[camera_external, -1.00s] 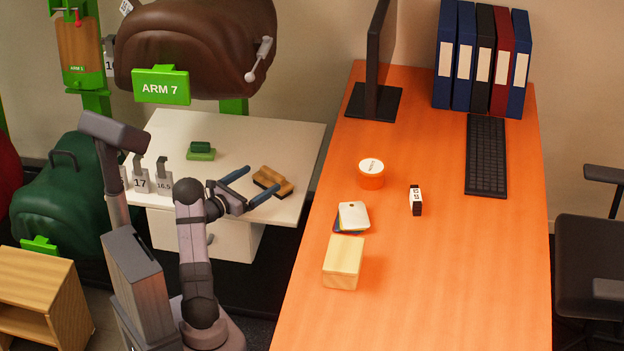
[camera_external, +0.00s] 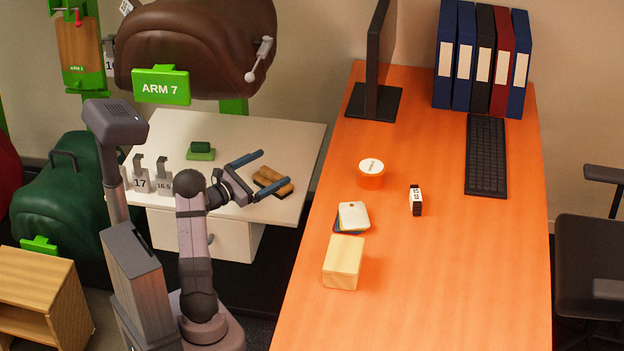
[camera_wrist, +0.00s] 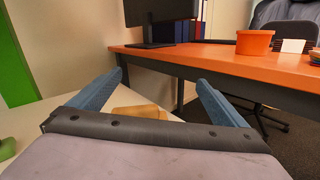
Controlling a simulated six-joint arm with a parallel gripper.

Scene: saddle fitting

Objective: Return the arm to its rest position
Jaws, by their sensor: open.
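My gripper (camera_external: 264,172) is open and empty, with its two blue fingers spread apart above the white table (camera_external: 255,135). In the wrist view my gripper (camera_wrist: 160,85) also shows open, with nothing between the fingers. A brown and tan brush-like block (camera_external: 272,181) lies on the white table just beneath the fingers; part of it may be hidden by them. In the wrist view a tan piece (camera_wrist: 140,111) shows low behind the gripper's edge. The arm is bent and leans over the white table's front side.
Numbered grey gauges (camera_external: 142,180) and a green block (camera_external: 201,151) stand on the white table. A brown saddle form (camera_external: 190,50) hangs behind. The orange desk (camera_external: 440,270) at right bears a wooden block (camera_external: 343,262), an orange tub (camera_external: 371,175), cards (camera_external: 352,216) and a monitor (camera_external: 380,50).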

